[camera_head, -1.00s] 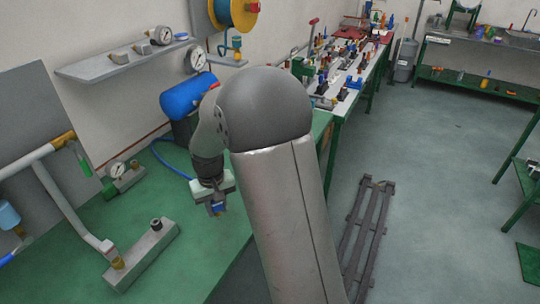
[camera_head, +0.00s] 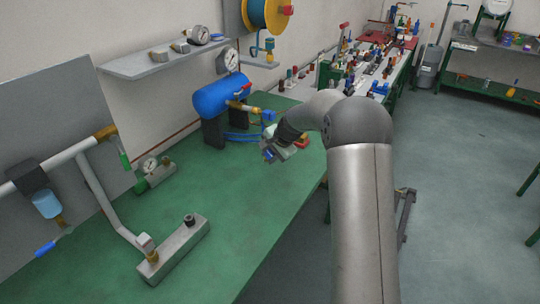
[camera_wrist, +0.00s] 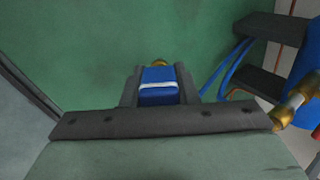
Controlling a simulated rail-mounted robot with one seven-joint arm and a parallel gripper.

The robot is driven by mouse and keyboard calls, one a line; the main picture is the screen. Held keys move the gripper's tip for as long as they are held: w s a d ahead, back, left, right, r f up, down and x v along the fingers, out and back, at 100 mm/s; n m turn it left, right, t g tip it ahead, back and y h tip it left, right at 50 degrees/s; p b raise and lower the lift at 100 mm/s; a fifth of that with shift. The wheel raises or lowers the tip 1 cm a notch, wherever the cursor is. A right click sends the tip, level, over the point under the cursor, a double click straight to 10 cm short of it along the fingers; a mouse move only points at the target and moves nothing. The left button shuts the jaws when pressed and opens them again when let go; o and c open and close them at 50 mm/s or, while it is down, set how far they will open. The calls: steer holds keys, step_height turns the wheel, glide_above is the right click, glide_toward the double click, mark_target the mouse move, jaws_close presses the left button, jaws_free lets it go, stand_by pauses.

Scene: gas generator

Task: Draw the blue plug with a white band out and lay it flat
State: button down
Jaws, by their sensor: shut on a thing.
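My gripper (camera_head: 267,152) is shut on the blue plug with a white band (camera_wrist: 158,86) and holds it over the green bench (camera_head: 215,190). In the wrist view the plug sits between the two dark fingers, with its white band across it and a small brass tip showing beyond its far end. The plug appears clear of the brass fittings around it. In the head view it is only a small blue patch at the fingertips.
A blue tank (camera_head: 222,95) on dark legs stands behind my gripper, with a brass fitting (camera_head: 243,107) and blue hoses. A grey block (camera_head: 178,250) with a pipe joint sits at the front left. The bench middle is bare.

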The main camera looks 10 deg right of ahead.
step_height(320, 180, down, 10)
steer(key=b, duration=0.7)
steer(key=shift+r, duration=0.25)
steer(key=c, duration=1.1)
jaws_free()
steer(key=shift+o, duration=0.2)
steer(key=shift+s, duration=0.1)
steer(key=b+v, duration=0.2)
steer(key=v, duration=1.5)
steer(key=shift+r, duration=0.2)
steer(key=shift+s, duration=0.1)
